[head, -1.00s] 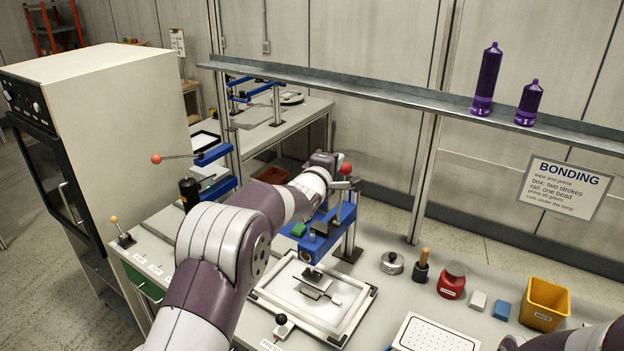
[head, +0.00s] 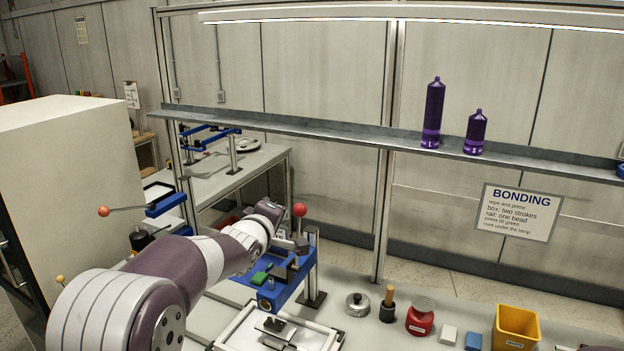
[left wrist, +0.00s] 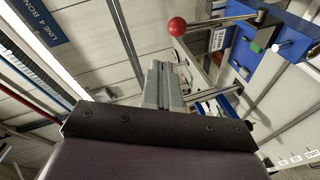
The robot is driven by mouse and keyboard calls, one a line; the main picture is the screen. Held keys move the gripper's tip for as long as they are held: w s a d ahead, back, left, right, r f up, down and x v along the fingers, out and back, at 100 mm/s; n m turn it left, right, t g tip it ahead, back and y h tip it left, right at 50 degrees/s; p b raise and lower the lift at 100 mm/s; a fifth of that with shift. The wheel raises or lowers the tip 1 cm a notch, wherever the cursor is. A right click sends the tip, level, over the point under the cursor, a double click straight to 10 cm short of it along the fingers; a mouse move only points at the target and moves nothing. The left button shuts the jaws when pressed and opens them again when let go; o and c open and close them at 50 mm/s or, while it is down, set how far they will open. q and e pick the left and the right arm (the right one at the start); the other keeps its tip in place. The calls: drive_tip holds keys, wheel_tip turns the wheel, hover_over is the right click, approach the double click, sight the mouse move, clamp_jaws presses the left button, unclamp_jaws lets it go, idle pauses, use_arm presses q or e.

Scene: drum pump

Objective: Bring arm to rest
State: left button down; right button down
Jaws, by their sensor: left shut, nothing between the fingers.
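My left arm reaches in from the left in the head view to the blue press (head: 288,288). In the left wrist view the gripper (left wrist: 164,72) is shut and empty. The red ball (left wrist: 177,27) is beyond and slightly right of the fingertips, apart from them in the picture. Its rod runs right to the blue press (left wrist: 275,52).
Below the press is a white framed tray (head: 235,335). A shelf (head: 330,138) with two purple bottles crosses above. Another lever (head: 104,211) stands left.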

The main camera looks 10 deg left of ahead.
use_arm(q)
drive_tip(key=s+a+f+m+g+y+b, duration=0.1)
drive_tip(key=s+a+f+m+g+y, duration=0.15)
drive_tip(key=s+f+m+g, duration=0.7)
drive_tip(key=s+f+m+g+b, duration=0.1)
drive_tip(key=s+f, duration=0.5)
drive_tip(key=s, duration=0.3)
drive_tip(key=s+a+f+g+b, duration=0.1)
drive_tip(key=s+f+g+b, duration=0.1)
drive_tip(key=s+f, duration=0.4)
drive_tip(key=s+f+m+g+b, duration=0.1)
drive_tip(key=s+f, duration=0.5)
drive_tip(key=s, duration=0.6)
drive_tip(key=shift+a+f+m+b, duration=0.3)
drive_tip(key=shift+a+m, duration=0.05)
